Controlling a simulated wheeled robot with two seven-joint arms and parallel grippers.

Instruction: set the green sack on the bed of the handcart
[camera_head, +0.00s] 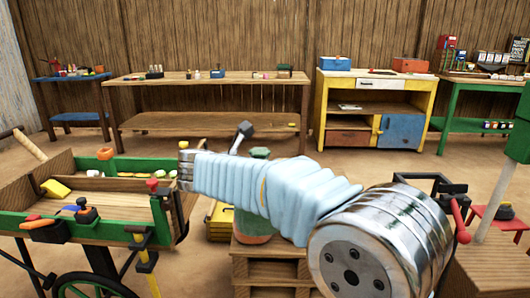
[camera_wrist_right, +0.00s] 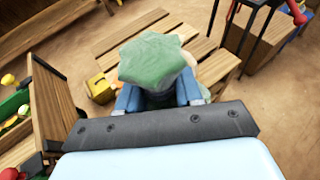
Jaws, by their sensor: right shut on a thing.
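The green sack (camera_wrist_right: 155,60) is between the blue fingers of my right gripper (camera_wrist_right: 158,96) in the right wrist view, and the gripper is shut on it. In the head view my right arm's pale sleeve hides the gripper and most of the sack; green cloth (camera_head: 252,226) shows below the sleeve, over the wooden pallet (camera_head: 268,272). I cannot tell whether the sack touches the pallet. The handcart (camera_head: 105,231) stands at the left, with green sides and a dark wheel. Part of its wooden bed (camera_head: 115,187) is bare. My left gripper is not in view.
A yellow box (camera_head: 219,221) stands between cart and pallet. A red-handled clamp (camera_head: 459,220) is at the right. Workbenches line the back wall.

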